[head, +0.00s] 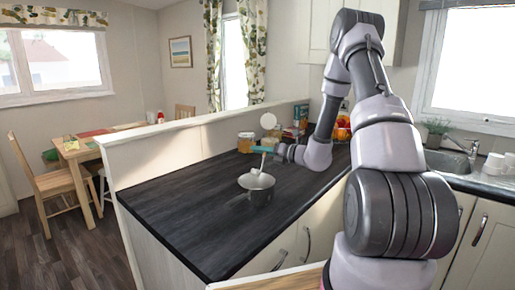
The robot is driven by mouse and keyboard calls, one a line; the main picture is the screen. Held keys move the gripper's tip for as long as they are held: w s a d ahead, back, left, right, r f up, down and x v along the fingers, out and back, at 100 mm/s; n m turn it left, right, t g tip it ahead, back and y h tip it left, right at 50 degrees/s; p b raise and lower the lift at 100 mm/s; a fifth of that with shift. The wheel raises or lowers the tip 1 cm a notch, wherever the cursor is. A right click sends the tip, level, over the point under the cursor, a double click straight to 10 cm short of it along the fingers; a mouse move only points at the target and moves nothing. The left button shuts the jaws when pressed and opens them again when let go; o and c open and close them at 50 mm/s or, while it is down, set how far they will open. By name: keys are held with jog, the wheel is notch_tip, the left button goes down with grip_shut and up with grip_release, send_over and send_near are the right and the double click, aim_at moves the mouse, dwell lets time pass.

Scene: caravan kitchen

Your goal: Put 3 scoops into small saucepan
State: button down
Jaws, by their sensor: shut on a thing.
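My gripper (279,152) is above and slightly right of the saucepan. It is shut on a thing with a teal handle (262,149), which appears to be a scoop. A thin pale metal part runs down from there towards the pan; I cannot tell whether it belongs to the scoop or the pan. The scoop's bowl and any contents are not clear. The inside of the saucepan is too small to read.
A jar with a yellowish lid (246,142) stands at the worktop's back, with another jar (269,143), a round white thing (268,121) and boxes nearby. A low partition (190,150) borders the left. The worktop (185,215) left of the pan is clear. The sink (452,163) is at right.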

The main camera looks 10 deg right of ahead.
notch_tip(320, 180, down, 6)
jog(key=w+d+m+g, duration=0.1)
jog(key=w+m, duration=0.1)
jog(key=m, duration=0.5)
jog(key=shift+d, duration=0.4)
jog(key=shift+f, duration=0.1)
dwell(0.7)
jog(key=shift+r, duration=0.4)
